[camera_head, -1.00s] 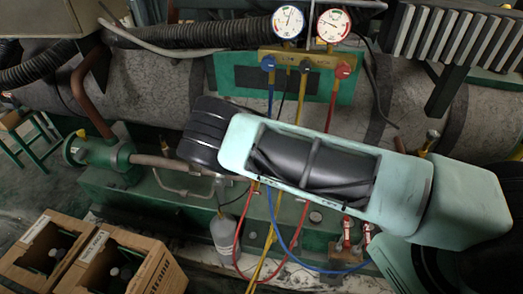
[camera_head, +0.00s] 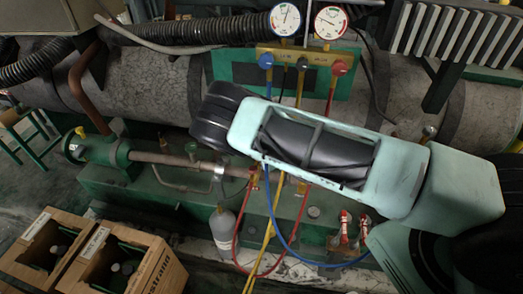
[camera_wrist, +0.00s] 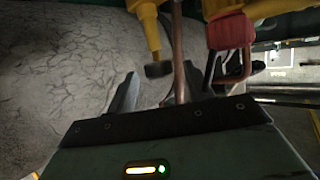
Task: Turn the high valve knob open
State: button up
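The gauge manifold (camera_head: 310,55) is brass-coloured, below two round dials. A red knob (camera_head: 340,68), likely the high valve knob, is on its right end, and a blue knob (camera_head: 266,61) is on its left. In the head view my gripper is hidden behind my arm. In the wrist view my gripper (camera_wrist: 165,92) is open, its dark fingers apart. A red knob (camera_wrist: 232,32) on a yellow fitting is ahead and to the right, apart from the fingers. A yellow stem with a dark end (camera_wrist: 157,70) and a brown hose (camera_wrist: 179,60) appear between the fingers.
Red, yellow and blue hoses (camera_head: 300,225) hang below the manifold, near my arm. A large grey tank (camera_head: 130,85) lies behind. Red-handled valves (camera_head: 345,222) stand lower right. Cardboard boxes (camera_head: 160,272) with bottles sit lower left, and a grey cylinder (camera_head: 222,228) stands beside the hoses.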

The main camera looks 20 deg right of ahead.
jog(key=v, duration=1.7)
jog(key=shift+s, duration=0.15)
jog(key=shift+r, duration=0.1)
